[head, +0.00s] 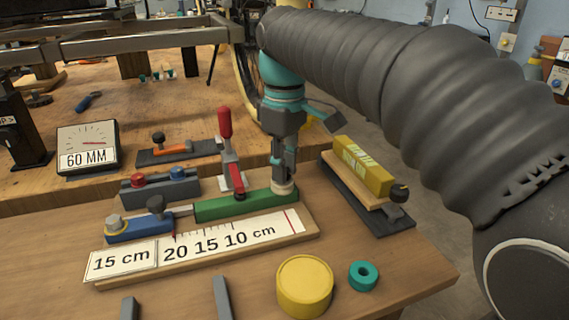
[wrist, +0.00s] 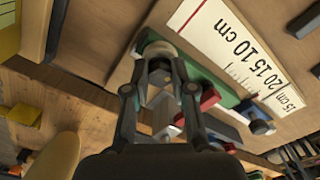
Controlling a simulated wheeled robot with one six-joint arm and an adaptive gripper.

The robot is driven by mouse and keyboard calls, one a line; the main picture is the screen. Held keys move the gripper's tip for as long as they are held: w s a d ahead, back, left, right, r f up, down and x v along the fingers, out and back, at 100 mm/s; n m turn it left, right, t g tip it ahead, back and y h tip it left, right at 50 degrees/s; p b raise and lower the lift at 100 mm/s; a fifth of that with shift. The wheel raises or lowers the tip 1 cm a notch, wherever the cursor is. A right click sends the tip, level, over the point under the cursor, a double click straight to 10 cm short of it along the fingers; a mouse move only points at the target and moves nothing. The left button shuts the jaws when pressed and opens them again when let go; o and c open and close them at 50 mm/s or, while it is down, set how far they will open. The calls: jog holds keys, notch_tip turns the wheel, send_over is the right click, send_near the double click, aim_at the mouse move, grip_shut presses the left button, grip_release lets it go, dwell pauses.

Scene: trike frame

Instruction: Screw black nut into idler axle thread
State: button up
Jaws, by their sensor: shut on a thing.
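My gripper (head: 283,172) points down at the right end of the green block (head: 232,206). Its fingers are closed at a cream round piece (head: 284,189) on that end, also seen beyond the fingertips in the wrist view (wrist: 163,47). A metal rod (head: 182,211) runs between the two blocks. I cannot tell which part is the idler axle.
A scale board (head: 240,232) lies in front of the blocks. A red-handled clamp (head: 226,135) stands close behind the green block. A yellow block fixture (head: 362,170) is to the right. A yellow round lid (head: 305,285) and a teal ring (head: 363,276) lie in front.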

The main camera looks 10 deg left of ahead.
jog(key=shift+m, duration=0.9)
jog(key=o, duration=0.6)
jog(key=shift+n, duration=0.9)
jog(key=shift+n, duration=0.9)
